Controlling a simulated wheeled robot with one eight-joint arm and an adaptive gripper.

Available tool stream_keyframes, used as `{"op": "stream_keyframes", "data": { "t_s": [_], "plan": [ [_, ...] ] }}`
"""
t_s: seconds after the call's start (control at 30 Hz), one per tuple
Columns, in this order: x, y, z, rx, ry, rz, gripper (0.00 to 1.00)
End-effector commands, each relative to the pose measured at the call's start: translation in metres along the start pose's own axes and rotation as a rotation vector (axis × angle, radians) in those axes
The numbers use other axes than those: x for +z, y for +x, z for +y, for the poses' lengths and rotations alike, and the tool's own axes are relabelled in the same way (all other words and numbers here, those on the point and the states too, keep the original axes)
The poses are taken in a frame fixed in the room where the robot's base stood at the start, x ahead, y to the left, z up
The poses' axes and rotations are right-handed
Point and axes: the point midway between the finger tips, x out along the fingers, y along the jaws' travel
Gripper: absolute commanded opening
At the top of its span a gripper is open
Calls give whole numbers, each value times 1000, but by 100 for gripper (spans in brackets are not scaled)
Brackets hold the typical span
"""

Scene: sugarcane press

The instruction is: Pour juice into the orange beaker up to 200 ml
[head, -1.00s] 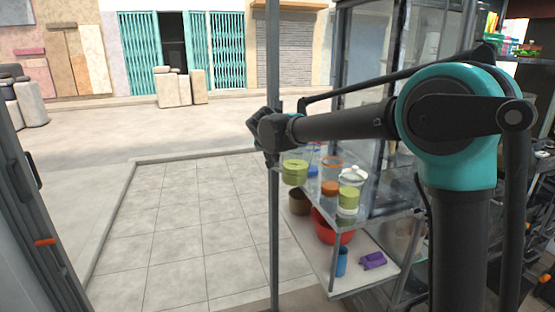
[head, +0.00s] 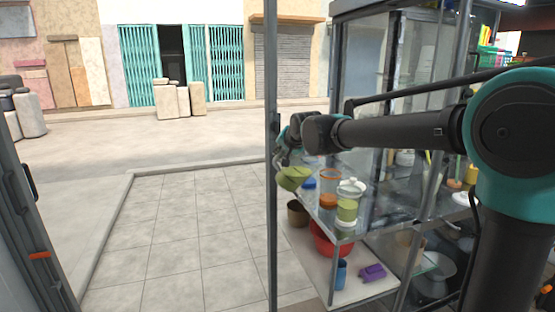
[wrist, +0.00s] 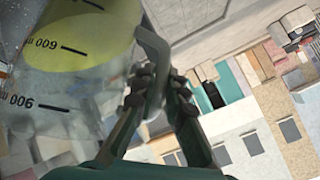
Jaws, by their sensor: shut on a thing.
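My gripper (wrist: 155,88) is shut on the handle of a clear measuring jug, with dark 600 and 900 marks (wrist: 40,85) in the wrist view. Yellow-green juice (wrist: 80,42) is inside it. In the head view the jug (head: 293,178) is tilted, at the left end of the glass shelf. The orange beaker (head: 329,188) stands upright just right of it, with an orange rim and an orange band low down. Its level and marks are too small to read. No stream of juice is clearly visible between them.
A white-lidded pot (head: 351,188) and a green container (head: 347,210) stand right of the beaker. A metal post (head: 271,150) rises close left of the jug. The lower shelf holds a red basin (head: 330,240), a blue cup (head: 341,273) and a purple object (head: 372,272).

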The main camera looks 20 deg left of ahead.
Motion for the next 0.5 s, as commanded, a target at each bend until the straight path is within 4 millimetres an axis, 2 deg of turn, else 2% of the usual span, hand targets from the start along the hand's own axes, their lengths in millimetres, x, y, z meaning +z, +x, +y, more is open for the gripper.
{"op": "stream_keyframes", "data": {
  "t_s": [0.5],
  "plan": [
    [-28,-28,-6,-126,127,2,0]
  ]
}}
